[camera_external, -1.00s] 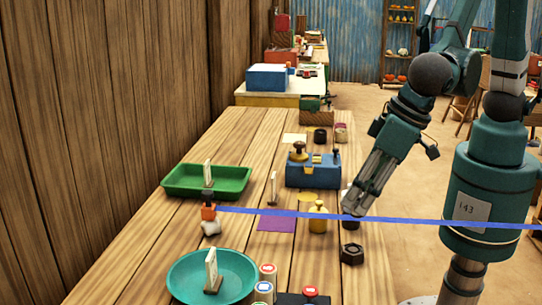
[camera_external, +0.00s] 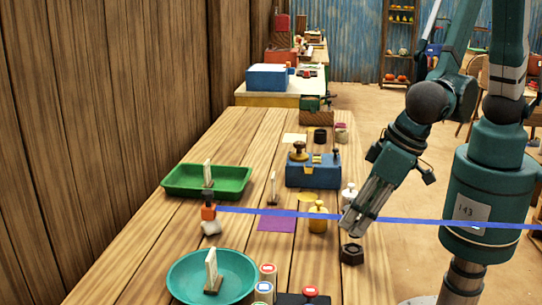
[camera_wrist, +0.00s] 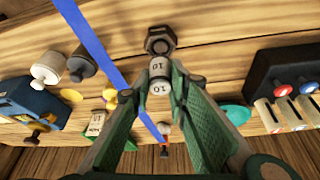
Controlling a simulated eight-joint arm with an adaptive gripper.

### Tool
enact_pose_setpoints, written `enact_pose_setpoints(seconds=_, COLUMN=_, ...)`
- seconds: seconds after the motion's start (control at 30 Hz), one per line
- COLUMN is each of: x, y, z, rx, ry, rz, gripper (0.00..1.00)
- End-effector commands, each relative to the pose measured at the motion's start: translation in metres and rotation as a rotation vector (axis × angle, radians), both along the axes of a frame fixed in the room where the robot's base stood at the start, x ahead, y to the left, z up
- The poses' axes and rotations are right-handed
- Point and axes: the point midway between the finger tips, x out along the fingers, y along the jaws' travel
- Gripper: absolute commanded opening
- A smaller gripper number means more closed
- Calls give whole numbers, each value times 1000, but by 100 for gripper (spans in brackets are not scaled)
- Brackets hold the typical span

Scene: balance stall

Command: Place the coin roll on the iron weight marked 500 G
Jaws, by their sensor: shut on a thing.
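The coin roll (camera_wrist: 159,77), a small pale cylinder with dark bands and the number 10, is between the fingertips of my gripper (camera_wrist: 155,88), which is shut on it. A dark hexagonal iron weight (camera_wrist: 160,40) lies just beyond the roll in the wrist view, apart from it in the picture; no marking is readable. In the external view this weight (camera_external: 351,254) sits on the bench near its right edge. My gripper (camera_external: 352,229) is tilted behind and a little above it; the roll cannot be made out there.
A blue tape (camera_external: 420,221) runs across both views, past my gripper. A yellow weight (camera_external: 318,217) and a white cylinder (camera_external: 349,194) stand nearby. A blue box (camera_external: 314,178), green tray (camera_external: 180,190), teal dish (camera_external: 180,278) and capped cylinders (camera_external: 267,272) are around. Bare planks surround the hexagonal weight.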

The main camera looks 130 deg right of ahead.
Motion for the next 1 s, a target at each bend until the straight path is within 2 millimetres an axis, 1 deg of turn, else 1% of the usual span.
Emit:
enact_pose_setpoints(seconds=0.13, x=0, y=0, z=-16, rx=0, ry=0, rz=0, gripper=2)
enact_pose_setpoints(seconds=0.3, x=0, y=0, z=-30, rx=0, ry=0, rz=0, gripper=2)
enact_pose_setpoints(seconds=0.87, x=0, y=0, z=-37, rx=0, ry=0, rz=0, gripper=2)
enact_pose_setpoints(seconds=0.9, x=0, y=0, z=-36, rx=0, ry=0, rz=0, gripper=23)
enact_pose_setpoints(seconds=0.97, x=0, y=0, z=-36, rx=0, ry=0, rz=0, gripper=31)
enact_pose_setpoints(seconds=1.0, x=0, y=0, z=-36, rx=0, ry=0, rz=0, gripper=32)
